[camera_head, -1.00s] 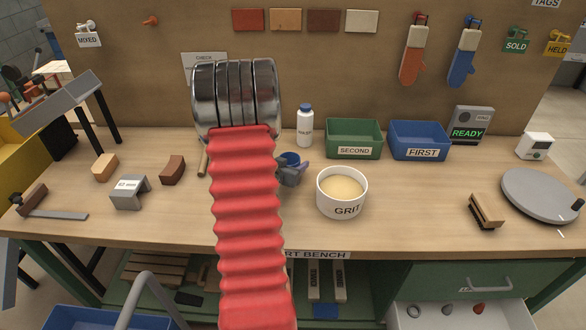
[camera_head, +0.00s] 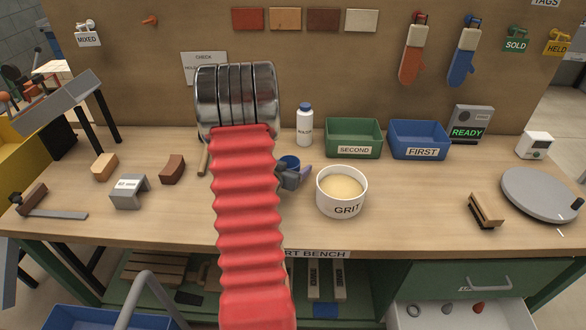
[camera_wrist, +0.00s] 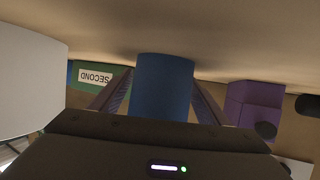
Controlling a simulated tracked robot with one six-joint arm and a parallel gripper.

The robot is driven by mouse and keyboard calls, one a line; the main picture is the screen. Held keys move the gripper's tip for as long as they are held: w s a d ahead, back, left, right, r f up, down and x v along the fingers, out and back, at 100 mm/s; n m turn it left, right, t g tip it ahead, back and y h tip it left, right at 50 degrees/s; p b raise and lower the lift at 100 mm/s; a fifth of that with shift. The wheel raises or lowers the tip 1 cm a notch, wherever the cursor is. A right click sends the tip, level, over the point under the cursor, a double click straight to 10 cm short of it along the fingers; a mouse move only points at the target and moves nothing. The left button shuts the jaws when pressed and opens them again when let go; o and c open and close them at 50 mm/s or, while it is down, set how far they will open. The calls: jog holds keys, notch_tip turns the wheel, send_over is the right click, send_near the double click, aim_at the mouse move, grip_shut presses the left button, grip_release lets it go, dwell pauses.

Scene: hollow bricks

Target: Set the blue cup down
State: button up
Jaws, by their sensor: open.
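The blue cup (camera_head: 289,162) is on the bench's middle part, just left of the white GRIT tub (camera_head: 342,192), partly hidden by my arm and gripper. My gripper (camera_head: 297,176) is low over the bench at the cup. In the wrist view, which is upside down, the cup (camera_wrist: 163,88) is between the two fingers of my gripper (camera_wrist: 160,95), one on each side. The fingers are open. The cup looks upright, with its far end at or very near the bench top; exact contact is hard to tell.
Behind stand a white bottle (camera_head: 305,125), a green SECOND bin (camera_head: 353,150) and a blue FIRST bin (camera_head: 421,154). A brown brick (camera_head: 172,168) lies to the left. A purple block (camera_wrist: 255,105) shows beside the fingers in the wrist view.

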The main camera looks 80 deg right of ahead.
jog(key=shift+r, duration=0.15)
jog(key=v, duration=1.2)
dwell(0.7)
